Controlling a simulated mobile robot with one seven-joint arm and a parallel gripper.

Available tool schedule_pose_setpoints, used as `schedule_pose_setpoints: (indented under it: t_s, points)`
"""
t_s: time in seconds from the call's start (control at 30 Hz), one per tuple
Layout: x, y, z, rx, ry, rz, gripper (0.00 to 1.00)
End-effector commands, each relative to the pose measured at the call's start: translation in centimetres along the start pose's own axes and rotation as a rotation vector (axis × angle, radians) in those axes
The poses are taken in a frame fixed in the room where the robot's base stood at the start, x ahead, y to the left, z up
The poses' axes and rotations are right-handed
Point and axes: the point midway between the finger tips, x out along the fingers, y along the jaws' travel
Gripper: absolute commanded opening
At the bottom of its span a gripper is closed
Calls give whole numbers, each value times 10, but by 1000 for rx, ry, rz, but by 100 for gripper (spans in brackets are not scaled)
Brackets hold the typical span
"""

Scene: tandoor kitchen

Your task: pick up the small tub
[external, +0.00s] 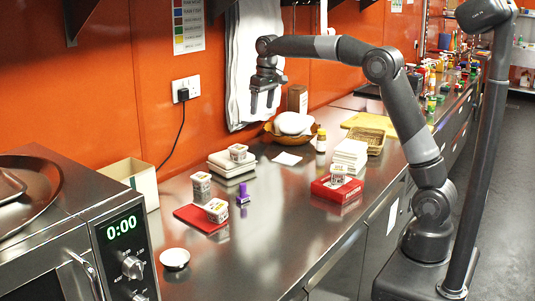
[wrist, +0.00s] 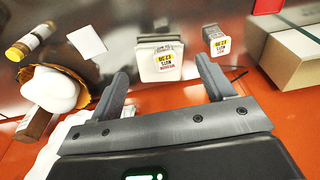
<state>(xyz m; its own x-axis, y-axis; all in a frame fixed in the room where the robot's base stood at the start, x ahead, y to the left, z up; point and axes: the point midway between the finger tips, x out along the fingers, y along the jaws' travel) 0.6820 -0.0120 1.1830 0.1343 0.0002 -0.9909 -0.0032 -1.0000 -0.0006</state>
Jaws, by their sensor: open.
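Several small white tubs with printed labels stand on the steel counter, and I cannot tell which one the task means. One tub (external: 238,152) sits on a pale lidded container (external: 232,165). Another tub (external: 201,185) stands left of it, one (external: 217,210) is on a red mat, and one (external: 338,174) is on a red box. In the wrist view, the tub on the container (wrist: 166,56) shows between the fingers, with another tub (wrist: 216,40) to the right. My gripper (external: 262,104) is open and empty, pointing down, high above the counter near the wall.
A bowl with a white item (external: 294,123), a yellow-capped bottle (external: 321,140) and a white stack (external: 350,155) stand to the right. A purple object (external: 243,193) is by the red mat (external: 190,214). A cardboard box (external: 135,180) and an oven (external: 75,230) are left. Towels (external: 240,65) hang behind.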

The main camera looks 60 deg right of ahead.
Motion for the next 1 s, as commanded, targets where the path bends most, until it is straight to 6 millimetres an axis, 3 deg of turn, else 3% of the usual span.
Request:
schedule_pose_setpoints:
  t_s: [0.2, 0.4, 0.63, 1.0]
  points:
    - [52, 3, -52, 0, -66, 0, 75]
    - [96, 5, -82, -2, -112, 1, 75]
    - [119, 6, -94, -3, -135, 1, 75]
    - [168, 6, -87, -3, -136, 1, 75]
